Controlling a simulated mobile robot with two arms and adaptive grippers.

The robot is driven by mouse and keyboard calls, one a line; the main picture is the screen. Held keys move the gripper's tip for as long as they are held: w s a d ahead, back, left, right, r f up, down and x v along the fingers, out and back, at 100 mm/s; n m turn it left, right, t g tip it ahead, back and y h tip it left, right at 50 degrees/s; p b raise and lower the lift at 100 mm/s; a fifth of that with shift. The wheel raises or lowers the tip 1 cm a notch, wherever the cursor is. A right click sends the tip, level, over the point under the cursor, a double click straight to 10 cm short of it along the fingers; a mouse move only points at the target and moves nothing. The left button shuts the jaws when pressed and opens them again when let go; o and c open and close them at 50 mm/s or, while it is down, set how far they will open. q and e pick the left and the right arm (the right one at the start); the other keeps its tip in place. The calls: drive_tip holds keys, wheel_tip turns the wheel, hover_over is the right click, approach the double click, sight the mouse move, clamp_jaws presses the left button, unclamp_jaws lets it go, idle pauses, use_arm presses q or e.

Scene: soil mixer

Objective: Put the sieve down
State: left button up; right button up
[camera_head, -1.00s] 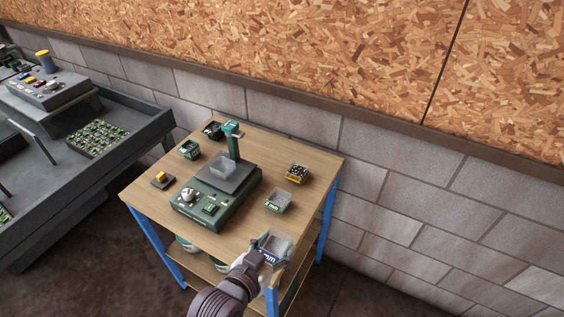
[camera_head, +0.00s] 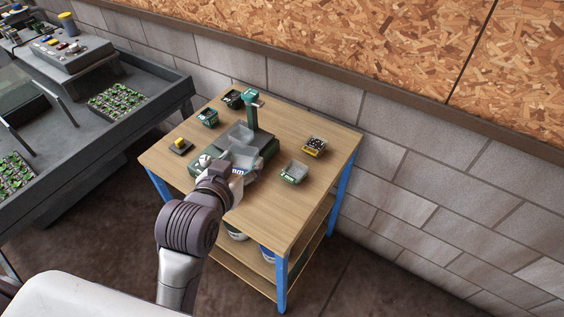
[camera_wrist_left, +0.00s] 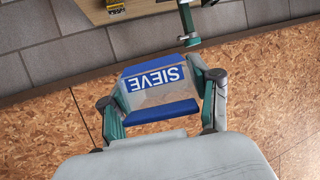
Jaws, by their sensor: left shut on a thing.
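The sieve, a clear box with a blue label reading "SIEVE" (camera_wrist_left: 158,78), is between the fingers of my left gripper (camera_wrist_left: 160,90) in the left wrist view. In the head view my left gripper (camera_head: 238,174) is shut on the sieve (camera_head: 244,157). Both are over the front part of the green machine (camera_head: 263,158) on the wooden table (camera_head: 255,215). My arm hides part of the machine's front. The machine carries a clear container (camera_head: 238,135) below a green post (camera_head: 252,108). My right gripper is not in view.
The table's front right is bare.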

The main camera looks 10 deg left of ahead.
use_arm(q)
drive_tip(key=s+d+f+m+h, duration=0.3)
drive_tip(key=d+f+h, duration=0.1)
drive_tip(key=d+f, duration=0.7)
drive_tip(key=shift+f+m+g, duration=0.4)
drive_tip(key=shift+f, duration=0.35)
drive_tip(key=shift+w, duration=0.1)
hover_over(270, 208)
wheel_tip(270, 208, down, 7)
drive_tip(key=shift+r+p, duration=0.1)
drive_tip(key=shift+p, duration=0.3)
drive_tip(key=shift+f, duration=0.95)
drive_tip(key=shift+f+p, duration=0.5)
drive_tip(key=shift+f, duration=0.45)
